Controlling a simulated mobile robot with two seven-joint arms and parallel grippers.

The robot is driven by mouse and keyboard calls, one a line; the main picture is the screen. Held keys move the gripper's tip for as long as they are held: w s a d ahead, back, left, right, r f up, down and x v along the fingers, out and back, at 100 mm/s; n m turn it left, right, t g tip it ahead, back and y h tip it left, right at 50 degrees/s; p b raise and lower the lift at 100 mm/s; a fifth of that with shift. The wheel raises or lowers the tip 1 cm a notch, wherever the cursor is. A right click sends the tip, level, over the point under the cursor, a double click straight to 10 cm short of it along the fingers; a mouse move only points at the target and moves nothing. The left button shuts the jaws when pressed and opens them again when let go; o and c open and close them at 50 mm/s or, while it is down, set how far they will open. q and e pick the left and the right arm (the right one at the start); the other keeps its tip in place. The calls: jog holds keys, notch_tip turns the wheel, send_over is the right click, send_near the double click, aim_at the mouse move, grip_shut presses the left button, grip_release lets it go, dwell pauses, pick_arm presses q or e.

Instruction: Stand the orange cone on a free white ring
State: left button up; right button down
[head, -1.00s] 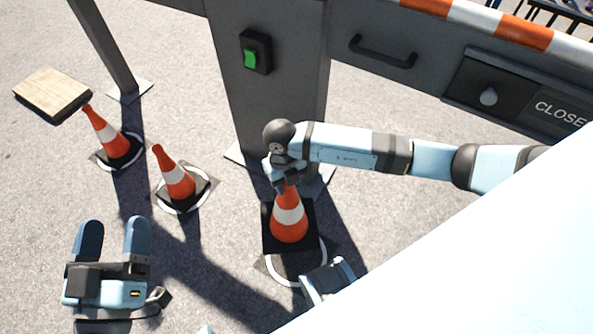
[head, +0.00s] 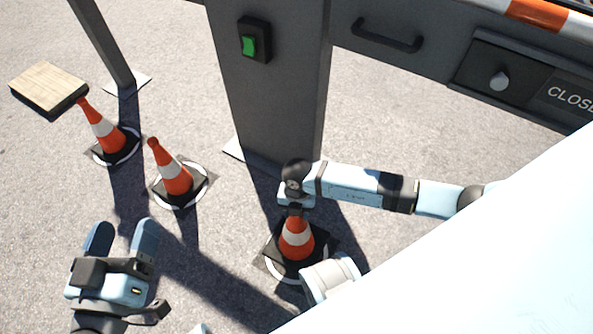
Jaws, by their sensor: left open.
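The orange cone (head: 297,242), with a white band and a dark square base, is upright over the white ring (head: 283,275) on a dark plate at the centre. Its base appears down on or very near the ring. My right gripper (head: 295,209) is at the cone's tip and appears shut on it; its fingers are small and partly hidden. My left gripper (head: 121,237) is open and empty at the lower left, apart from the cones. Two more orange cones, the middle one (head: 173,178) and the far-left one (head: 106,134), stand on white rings.
A grey post (head: 268,100) with a green switch (head: 250,45) stands behind the cone. A barrier panel with a handle (head: 386,36) extends right. A wooden board (head: 48,84) lies at the upper left. Open pavement lies between the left gripper and the cone.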

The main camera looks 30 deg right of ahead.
aim_at(297, 228)
notch_tip(297, 228, down, 5)
jog(key=shift+r+b, duration=0.1)
jog(key=shift+b, duration=0.65)
notch_tip(297, 228, down, 4)
jog(key=shift+f+b, duration=0.15)
jog(key=shift+b, duration=0.9)
jog(key=shift+f, duration=0.2)
jog(key=shift+r, duration=0.15)
jog(key=shift+f, duration=0.2)
pick_arm(q)
jog(key=f, duration=0.1)
jog(key=f+m, duration=0.1)
jog(key=w+f, duration=0.1)
jog(key=shift+a+m, duration=0.25)
jog(key=shift+m, duration=0.05)
pick_arm(e)
jog(key=c, duration=0.6)
grip_release()
jog(key=shift+r, duration=0.1)
